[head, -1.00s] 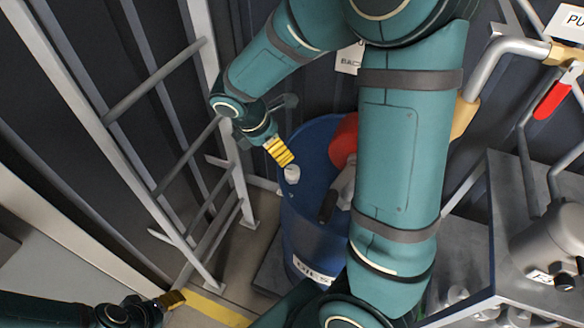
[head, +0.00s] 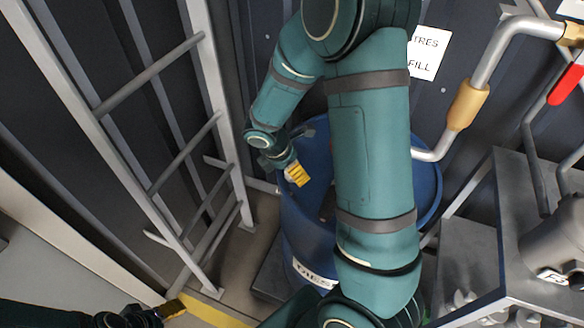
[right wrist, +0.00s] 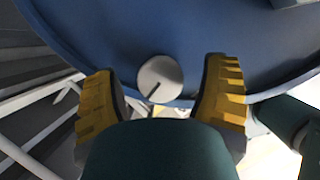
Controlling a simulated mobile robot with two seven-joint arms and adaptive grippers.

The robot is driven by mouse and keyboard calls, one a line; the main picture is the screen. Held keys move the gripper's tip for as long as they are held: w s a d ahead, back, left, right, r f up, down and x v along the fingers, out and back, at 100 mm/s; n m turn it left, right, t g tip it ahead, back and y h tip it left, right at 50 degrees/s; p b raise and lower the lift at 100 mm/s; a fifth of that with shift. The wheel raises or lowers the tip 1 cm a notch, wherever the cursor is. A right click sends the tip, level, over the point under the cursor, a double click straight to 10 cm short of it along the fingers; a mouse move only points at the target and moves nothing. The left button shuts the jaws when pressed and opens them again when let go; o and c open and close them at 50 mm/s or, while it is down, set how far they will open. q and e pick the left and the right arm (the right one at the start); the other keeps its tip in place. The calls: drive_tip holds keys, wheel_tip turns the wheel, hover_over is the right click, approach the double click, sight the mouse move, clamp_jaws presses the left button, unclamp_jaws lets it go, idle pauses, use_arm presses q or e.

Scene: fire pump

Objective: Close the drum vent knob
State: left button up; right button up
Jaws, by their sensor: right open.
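The drum vent knob (right wrist: 160,78) is a pale grey round cap with a dark slot, near the rim of the blue drum (head: 310,232). In the right wrist view it sits between my two yellow fingertips, with a gap on each side. My right gripper (head: 298,175) is open above the drum top; in the head view its fingers hide most of the knob. The blue drum top also shows in the right wrist view (right wrist: 225,40). My left gripper (head: 173,308) is low at the left, away from the drum; its opening is unclear.
A grey ladder (head: 222,110) stands left of the drum. A metal pipe with a tan grip (head: 465,105) runs down to the drum at the right. A metal pump frame (head: 490,215) stands further right. A yellow floor stripe (head: 215,312) lies in front.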

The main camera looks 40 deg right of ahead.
drive_tip(key=c, duration=1.2)
drive_tip(key=m+g+p, duration=0.1)
drive_tip(key=m, duration=0.2)
drive_tip(key=shift+m, duration=0.4)
drive_tip(key=m+g+y+p, duration=0.1)
drive_tip(key=m, duration=0.2)
drive_tip(key=m+g+y+p, duration=0.1)
drive_tip(key=m, duration=0.2)
drive_tip(key=shift+p, duration=0.3)
drive_tip(key=m+y, duration=0.1)
drive_tip(key=m, duration=0.1)
drive_tip(key=m+g+p, duration=0.1)
drive_tip(key=m, duration=0.1)
drive_tip(key=shift+s+m+y, duration=0.1)
drive_tip(key=shift+m+y, duration=0.3)
drive_tip(key=shift+m+y+p, duration=0.55)
drive_tip(key=shift+m+y, duration=0.45)
drive_tip(key=shift+m, duration=1.6)
